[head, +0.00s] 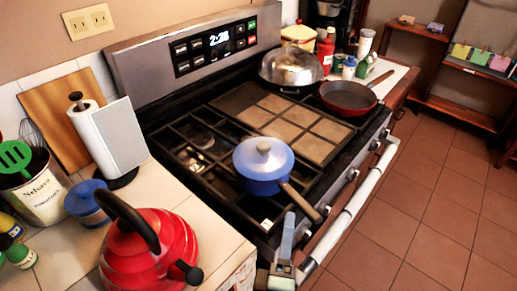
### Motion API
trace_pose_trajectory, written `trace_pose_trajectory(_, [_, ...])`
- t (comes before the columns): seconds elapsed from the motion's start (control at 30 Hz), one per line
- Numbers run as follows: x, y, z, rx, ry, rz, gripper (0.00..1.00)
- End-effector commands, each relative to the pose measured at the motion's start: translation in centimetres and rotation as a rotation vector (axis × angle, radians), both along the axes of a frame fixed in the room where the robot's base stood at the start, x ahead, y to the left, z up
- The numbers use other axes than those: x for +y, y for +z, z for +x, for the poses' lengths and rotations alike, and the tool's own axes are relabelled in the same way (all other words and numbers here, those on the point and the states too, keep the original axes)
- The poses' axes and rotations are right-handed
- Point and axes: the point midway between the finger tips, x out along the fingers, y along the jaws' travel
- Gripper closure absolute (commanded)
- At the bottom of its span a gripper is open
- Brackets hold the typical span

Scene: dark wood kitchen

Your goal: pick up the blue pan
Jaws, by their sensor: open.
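The blue pan (262,175) sits on the front left burner grate of the stove. My gripper (287,235) is at the lower middle of the view, in front of the stove's front edge. It is just below and left of the handle's end in the picture and looks apart from it. It is open, with nothing seen between its fingers. The exact gap to the handle is hard to tell.
A red kettle (150,251) stands on the left counter, with a paper towel roll (112,140) behind it. A dark red frying pan (348,97) and a domed silver lid (291,66) are at the stove's far end. The oven handle bar (352,207) runs along the front. The floor at right is clear.

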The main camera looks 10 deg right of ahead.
Motion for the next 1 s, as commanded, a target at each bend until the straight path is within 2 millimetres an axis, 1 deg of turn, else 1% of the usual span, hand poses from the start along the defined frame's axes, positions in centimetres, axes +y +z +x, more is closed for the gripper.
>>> trace_pose_trajectory(0.03, [-0.1,0.3,-0.7,0.038,-0.001,-0.030,0.45])
trace_pose_trajectory(0.13, [-0.2,-0.4,-1.6,0.082,0.004,-0.076,0.45])
trace_pose_trajectory(0.2, [-0.2,-0.7,-1.8,0.098,0.005,-0.094,0.45])
trace_pose_trajectory(0.27, [-0.4,-0.9,-1.5,0.104,0.006,-0.100,0.45])
trace_pose_trajectory(0.37, [-0.8,-1.1,-0.2,0.103,0.006,-0.100,0.45])
trace_pose_trajectory(0.6, [-2.3,-1.7,3.5,0.102,0.006,-0.097,0.45])
trace_pose_trajectory(0.7, [-2.8,-1.9,4.5,0.102,0.006,-0.098,0.45])
trace_pose_trajectory(0.87, [-3.1,-2.2,5.2,0.103,0.007,-0.097,0.45])
trace_pose_trajectory(1.0, [-3.3,-2.2,6.4,0.101,0.005,-0.096,0.45])
